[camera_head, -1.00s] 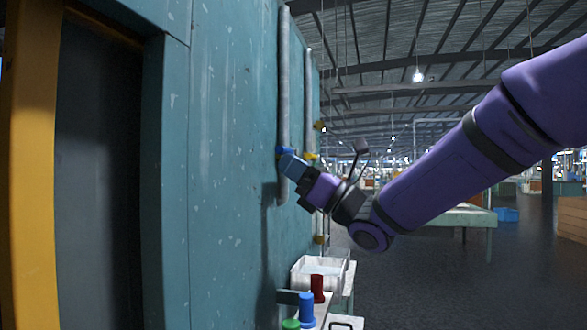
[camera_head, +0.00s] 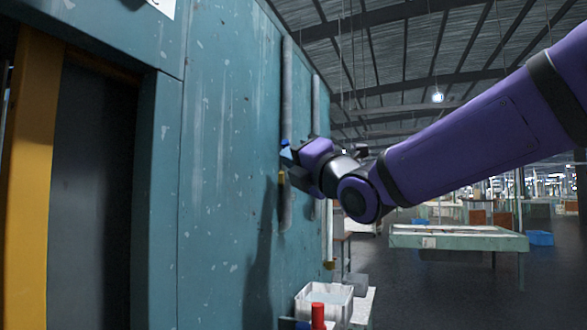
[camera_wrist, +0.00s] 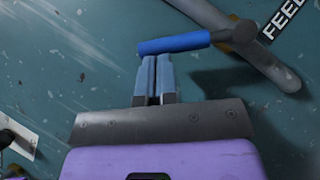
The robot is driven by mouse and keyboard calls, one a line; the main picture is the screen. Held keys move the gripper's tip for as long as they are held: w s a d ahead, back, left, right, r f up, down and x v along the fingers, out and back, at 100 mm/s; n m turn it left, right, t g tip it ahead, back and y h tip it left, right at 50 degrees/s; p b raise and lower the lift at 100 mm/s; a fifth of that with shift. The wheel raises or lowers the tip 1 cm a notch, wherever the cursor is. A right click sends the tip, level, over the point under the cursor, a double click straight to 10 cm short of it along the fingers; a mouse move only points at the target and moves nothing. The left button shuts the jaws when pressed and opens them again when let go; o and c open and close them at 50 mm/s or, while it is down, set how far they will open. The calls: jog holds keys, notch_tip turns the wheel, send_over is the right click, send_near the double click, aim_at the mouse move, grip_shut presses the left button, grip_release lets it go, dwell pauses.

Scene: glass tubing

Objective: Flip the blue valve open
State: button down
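The blue valve (camera_head: 285,143) is on a grey pipe (camera_head: 287,95) that runs down the teal wall. In the wrist view its blue handle (camera_wrist: 174,43) points left from a grey hub (camera_wrist: 243,33), at an angle to the pipe (camera_wrist: 262,66). My gripper (camera_head: 288,155) is at the wall by the valve. In the wrist view my gripper's blue fingers (camera_wrist: 156,58) are together, with only a thin gap between them. Their tips are at the lower edge of the handle, not around it. I cannot tell whether they touch it.
A second pipe (camera_head: 316,105) runs beside the first. A partly visible black-and-white label (camera_wrist: 284,18) is near the pipe. A white bin (camera_head: 339,307) and a red cylinder (camera_head: 318,315) stand below. A green-edged table (camera_head: 460,239) is at the right; open floor lies around it.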

jog(key=w+d+r+m+h, duration=0.1)
jog(key=w+r+m+h, duration=0.3)
jog(key=m, duration=0.2)
jog(key=shift+w+d+g, duration=0.15)
jog(key=shift+d+g, duration=0.1)
jog(key=shift+g, duration=0.15)
jog(key=shift+w+d+r+m, duration=0.1)
jog(key=shift+d+r+m, duration=0.05)
jog(key=shift+m, duration=0.15)
dwell(0.4)
